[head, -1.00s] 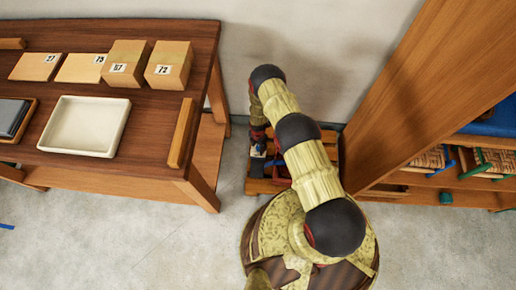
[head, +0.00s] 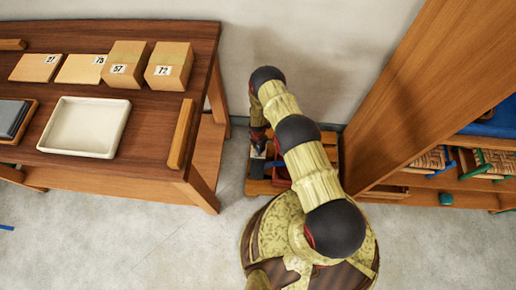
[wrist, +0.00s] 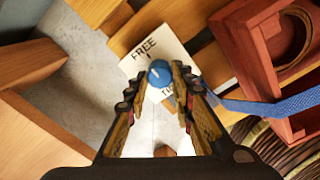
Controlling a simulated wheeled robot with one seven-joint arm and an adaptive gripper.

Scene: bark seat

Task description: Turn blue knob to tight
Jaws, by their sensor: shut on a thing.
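The blue knob (wrist: 159,72) sits on a white plate (wrist: 172,44) in the wrist view. The plate is lettered "FREE" above the knob, and a partly hidden word starting "TI" is below it. A pale pointer mark shows on the knob's upper left side, toward the "FREE" lettering. My gripper (wrist: 162,74) has its two fingertips on either side of the knob and is shut on it. In the head view my gripper (head: 258,148) is low beside the wall, and my arm and gripper hide the knob.
A red wooden box (wrist: 247,30) with a ring inside and a blue strap (wrist: 275,103) lie close to the right of my gripper. A wooden table (head: 60,165) stands to the left and a tall wooden shelf (head: 425,95) to the right. Concrete floor is free in front.

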